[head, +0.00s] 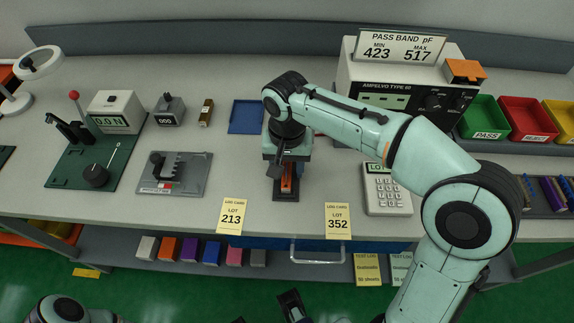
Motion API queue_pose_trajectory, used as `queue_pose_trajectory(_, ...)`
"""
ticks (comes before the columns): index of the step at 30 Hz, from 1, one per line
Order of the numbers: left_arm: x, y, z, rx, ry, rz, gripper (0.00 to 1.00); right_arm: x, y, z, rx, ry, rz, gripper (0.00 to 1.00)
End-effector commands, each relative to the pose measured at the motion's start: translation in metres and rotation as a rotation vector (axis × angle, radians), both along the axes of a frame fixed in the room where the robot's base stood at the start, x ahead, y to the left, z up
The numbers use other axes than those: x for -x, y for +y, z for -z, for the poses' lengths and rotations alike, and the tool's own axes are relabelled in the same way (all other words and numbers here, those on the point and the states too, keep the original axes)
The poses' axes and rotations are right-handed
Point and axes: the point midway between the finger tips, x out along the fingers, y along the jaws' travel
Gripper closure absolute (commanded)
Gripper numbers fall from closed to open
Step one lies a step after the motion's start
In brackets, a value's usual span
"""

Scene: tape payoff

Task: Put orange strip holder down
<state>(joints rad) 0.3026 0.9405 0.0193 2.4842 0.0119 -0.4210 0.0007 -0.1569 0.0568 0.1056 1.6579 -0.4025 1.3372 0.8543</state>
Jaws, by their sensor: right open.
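An orange strip holder (287,184) shows as a narrow orange piece on a small dark stand (286,197) near the middle of the bench's front. My right gripper (286,178) points down over it and is open, with the fingers close around the orange piece. The gripper body hides the back of the holder and stand, and I cannot tell whether a finger touches it. Dark parts at the bottom edge (291,304) seem to belong to my left gripper; its jaw state is unclear.
A calculator-like keypad (387,191) is on the right, a grey fixture (172,174) on the left. A blue tray (246,116) lies behind. The pass band tester (361,85) stands at the back.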

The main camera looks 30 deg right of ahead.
Motion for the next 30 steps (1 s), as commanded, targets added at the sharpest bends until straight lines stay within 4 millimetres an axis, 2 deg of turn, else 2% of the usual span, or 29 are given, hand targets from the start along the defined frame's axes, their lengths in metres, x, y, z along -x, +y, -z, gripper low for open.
queue_pose_trajectory(9, 0.005, 0.0, -0.016, 0.003, 0.021, 0.005, 0.57, -0.001, 0.001, -0.065, -0.002, -0.007, -0.001, 0.52)
queue_pose_trajectory(15, 0.01, 0.0, -0.024, 0.006, 0.037, 0.009, 0.57, -0.001, 0.001, -0.102, -0.002, -0.005, -0.002, 0.52)
queue_pose_trajectory(21, 0.012, 0.0, -0.027, 0.007, 0.046, 0.01, 0.57, 0.0, 0.001, -0.117, 0.0, -0.001, -0.002, 0.52)
queue_pose_trajectory(30, 0.012, 0.0, -0.027, 0.007, 0.046, 0.009, 0.57, 0.0, 0.0, -0.119, 0.0, -0.001, -0.001, 0.52)
